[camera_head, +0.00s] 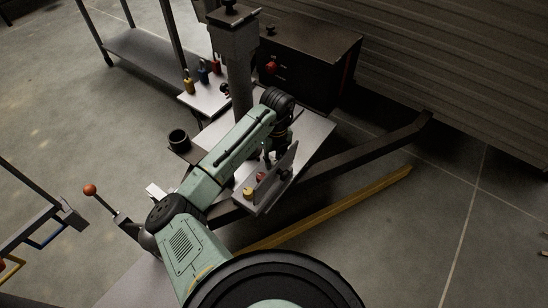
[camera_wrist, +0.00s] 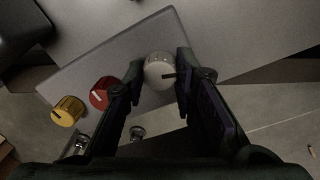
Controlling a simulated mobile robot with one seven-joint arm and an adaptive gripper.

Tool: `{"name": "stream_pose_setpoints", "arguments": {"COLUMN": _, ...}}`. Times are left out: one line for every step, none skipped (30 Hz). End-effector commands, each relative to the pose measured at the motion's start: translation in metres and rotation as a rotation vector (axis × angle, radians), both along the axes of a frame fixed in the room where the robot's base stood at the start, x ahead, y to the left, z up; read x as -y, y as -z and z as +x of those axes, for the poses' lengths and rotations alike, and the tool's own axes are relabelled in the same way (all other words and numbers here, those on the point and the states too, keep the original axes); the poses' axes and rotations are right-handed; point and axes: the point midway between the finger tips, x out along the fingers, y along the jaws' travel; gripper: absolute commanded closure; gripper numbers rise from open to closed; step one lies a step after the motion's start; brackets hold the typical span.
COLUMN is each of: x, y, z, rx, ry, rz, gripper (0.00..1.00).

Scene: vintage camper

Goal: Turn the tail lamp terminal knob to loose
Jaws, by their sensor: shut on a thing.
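A grey panel (camera_wrist: 85,72) carries a row of knobs: a yellow knob (camera_wrist: 68,111), a red knob (camera_wrist: 102,92) and a white knob (camera_wrist: 158,68). The white knob has a dark pointer line towards the right. A dark round part (camera_wrist: 208,74) shows just right of the right finger, partly hidden. My gripper (camera_wrist: 160,80) is shut on the white knob, one finger on each side. I cannot read which knob is the tail lamp terminal.
The panel stands on a light platform (camera_head: 314,132) beside a grey post (camera_head: 238,75). A yellow beam (camera_head: 345,205) lies on the floor; open floor is at right.

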Motion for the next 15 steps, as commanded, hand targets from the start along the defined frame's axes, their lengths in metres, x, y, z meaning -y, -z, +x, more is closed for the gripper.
{"name": "stream_pose_setpoints", "arguments": {"x": 0.0009, "y": -0.0032, "z": 0.0, "rx": -0.001, "ry": -0.043, "rz": -0.004, "gripper": 1.0}}
{"name": "stream_pose_setpoints", "arguments": {"x": 0.0007, "y": -0.0033, "z": 0.0001, "rx": -0.001, "ry": -0.072, "rz": -0.003, "gripper": 1.0}}
{"name": "stream_pose_setpoints", "arguments": {"x": 0.0009, "y": -0.0031, "z": -0.0001, "rx": -0.001, "ry": -0.11, "rz": -0.003, "gripper": 1.0}}
{"name": "stream_pose_setpoints", "arguments": {"x": 0.0009, "y": -0.0033, "z": 0.0001, "rx": -0.001, "ry": -0.138, "rz": -0.003, "gripper": 1.0}}
{"name": "stream_pose_setpoints", "arguments": {"x": 0.0008, "y": -0.0035, "z": 0.0004, "rx": 0.0, "ry": -0.167, "rz": -0.002, "gripper": 1.0}}
{"name": "stream_pose_setpoints", "arguments": {"x": 0.0012, "y": -0.0033, "z": 0.0002, "rx": -0.001, "ry": -0.205, "rz": -0.003, "gripper": 1.0}}
{"name": "stream_pose_setpoints", "arguments": {"x": 0.0012, "y": -0.0035, "z": 0.0003, "rx": 0.0, "ry": -0.233, "rz": -0.003, "gripper": 1.0}}
{"name": "stream_pose_setpoints", "arguments": {"x": 0.0009, "y": -0.0036, "z": 0.0005, "rx": 0.0, "ry": -0.262, "rz": -0.003, "gripper": 1.0}}
{"name": "stream_pose_setpoints", "arguments": {"x": 0.001, "y": -0.0035, "z": 0.0003, "rx": -0.001, "ry": -0.3, "rz": -0.004, "gripper": 1.0}}
{"name": "stream_pose_setpoints", "arguments": {"x": 0.0007, "y": -0.0035, "z": 0.0005, "rx": 0.0, "ry": -0.329, "rz": -0.002, "gripper": 1.0}}
{"name": "stream_pose_setpoints", "arguments": {"x": 0.0005, "y": -0.0035, "z": 0.0004, "rx": 0.0, "ry": -0.358, "rz": -0.002, "gripper": 1.0}}
{"name": "stream_pose_setpoints", "arguments": {"x": 0.0005, "y": -0.0036, "z": 0.0004, "rx": -0.002, "ry": -0.396, "rz": -0.003, "gripper": 1.0}}
{"name": "stream_pose_setpoints", "arguments": {"x": 0.0003, "y": -0.0037, "z": 0.0005, "rx": -0.001, "ry": -0.425, "rz": -0.001, "gripper": 1.0}}
{"name": "stream_pose_setpoints", "arguments": {"x": 0.0006, "y": -0.0036, "z": 0.0003, "rx": -0.002, "ry": -0.453, "rz": -0.002, "gripper": 1.0}}
{"name": "stream_pose_setpoints", "arguments": {"x": 0.0005, "y": -0.0039, "z": 0.0005, "rx": -0.001, "ry": -0.491, "rz": -0.002, "gripper": 1.0}}
